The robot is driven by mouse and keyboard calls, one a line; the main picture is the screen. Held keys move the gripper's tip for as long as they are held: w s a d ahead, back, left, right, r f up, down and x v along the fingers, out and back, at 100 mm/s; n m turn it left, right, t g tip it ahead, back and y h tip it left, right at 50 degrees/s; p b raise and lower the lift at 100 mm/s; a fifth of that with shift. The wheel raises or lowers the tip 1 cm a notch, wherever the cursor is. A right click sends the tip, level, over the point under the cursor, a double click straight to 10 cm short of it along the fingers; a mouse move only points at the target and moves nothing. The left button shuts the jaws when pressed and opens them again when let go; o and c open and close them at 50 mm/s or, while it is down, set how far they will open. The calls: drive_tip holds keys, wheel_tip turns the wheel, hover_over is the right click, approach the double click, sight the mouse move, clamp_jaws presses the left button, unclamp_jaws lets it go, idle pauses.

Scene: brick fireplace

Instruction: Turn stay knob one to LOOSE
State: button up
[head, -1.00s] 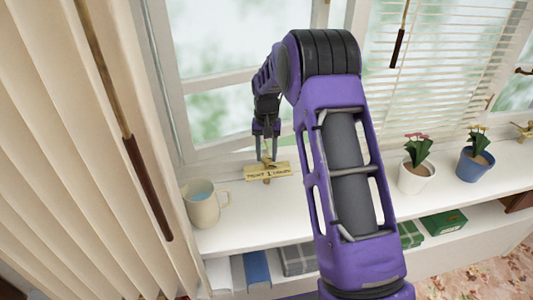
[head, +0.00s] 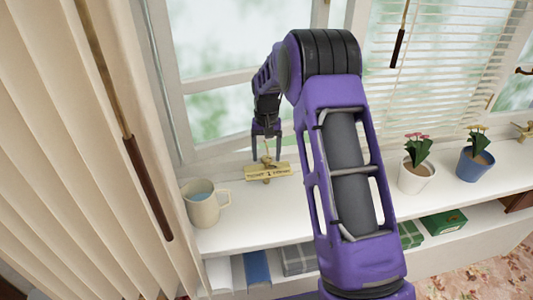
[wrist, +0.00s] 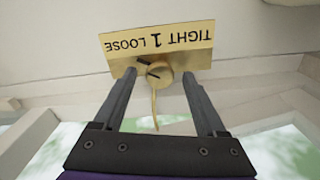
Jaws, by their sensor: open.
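The brass plate of stay knob one (head: 282,171) lies on the white sill by the window. In the wrist view the plate (wrist: 195,58) appears upside down, with TIGHT at picture right, 1 in the middle and LOOSE at picture left. The round brass knob (wrist: 160,78) sits at the plate's edge, with a thin brass stem pointing down the picture. Dark marks at the knob point toward the upper left, the LOOSE side. My gripper (head: 266,160) is open above the plate. In the wrist view its fingers (wrist: 158,82) stand either side of the knob, apart from it.
A cream mug (head: 202,212) stands on the sill left of the plate. Two flowerpots, white (head: 417,180) and blue (head: 474,165), stand to the right. A beige curtain (head: 75,170) and its hanging rod (head: 147,185) border the left. Books (head: 257,268) fill the shelf below.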

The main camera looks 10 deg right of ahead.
sight(266, 158)
drive_tip(key=shift+r, duration=0.1)
wheel_tip(266, 158, up, 17)
drive_tip(key=p, duration=0.1)
drive_tip(key=shift+r, duration=0.15)
idle(0.3)
